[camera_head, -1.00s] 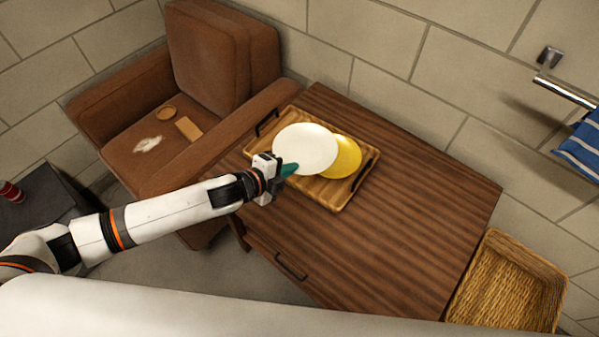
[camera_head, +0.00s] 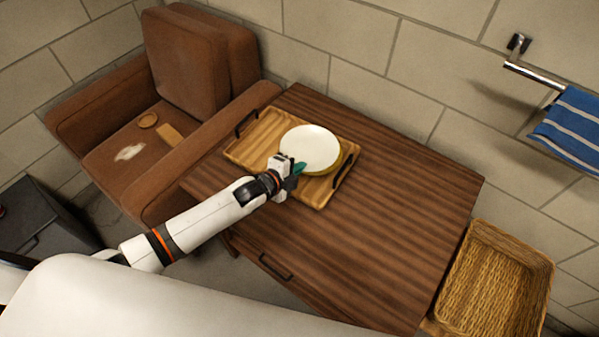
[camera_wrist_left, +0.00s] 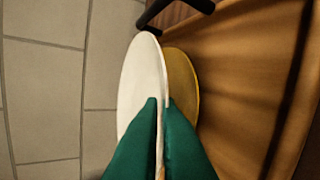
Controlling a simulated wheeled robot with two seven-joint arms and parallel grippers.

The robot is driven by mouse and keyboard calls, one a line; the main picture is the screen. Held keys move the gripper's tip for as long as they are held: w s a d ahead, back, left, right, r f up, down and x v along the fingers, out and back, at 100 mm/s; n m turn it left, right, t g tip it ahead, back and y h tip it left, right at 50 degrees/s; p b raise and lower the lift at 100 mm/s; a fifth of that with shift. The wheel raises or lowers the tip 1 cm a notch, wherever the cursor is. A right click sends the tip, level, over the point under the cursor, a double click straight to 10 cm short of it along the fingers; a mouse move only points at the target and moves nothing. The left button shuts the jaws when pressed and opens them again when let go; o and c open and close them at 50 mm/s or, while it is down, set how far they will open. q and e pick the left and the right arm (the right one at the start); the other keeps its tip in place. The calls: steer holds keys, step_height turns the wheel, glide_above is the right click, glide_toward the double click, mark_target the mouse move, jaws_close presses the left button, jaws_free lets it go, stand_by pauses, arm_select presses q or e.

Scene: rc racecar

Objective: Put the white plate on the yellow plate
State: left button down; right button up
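The white plate (camera_head: 310,147) is in my left gripper (camera_head: 298,170), which is shut on its near edge. In the left wrist view the green fingertips (camera_wrist_left: 160,103) pinch the rim of the white plate (camera_wrist_left: 141,85). The yellow plate (camera_head: 341,161) lies on the wooden tray, mostly covered by the white plate in the head view. In the left wrist view the yellow plate (camera_wrist_left: 181,85) shows beside the white one, with the two very close. I cannot tell whether they touch. My right gripper is not in view.
The wooden tray (camera_head: 248,151) with dark handles sits on the brown cabinet (camera_head: 400,215). A brown armchair (camera_head: 190,60) stands to the left, a wicker basket (camera_head: 490,280) to the right. A blue towel (camera_head: 570,130) hangs on the wall. The cabinet top's right half is clear.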

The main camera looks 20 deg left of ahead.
arm_select(q)
step_height(320, 180, down, 2)
steer(key=shift+f, duration=0.25)
steer(key=shift+f+b, duration=0.3)
steer(key=shift+b, duration=0.05)
steer(key=c, duration=1.6)
jaws_free()
steer(key=shift+c, duration=0.2)
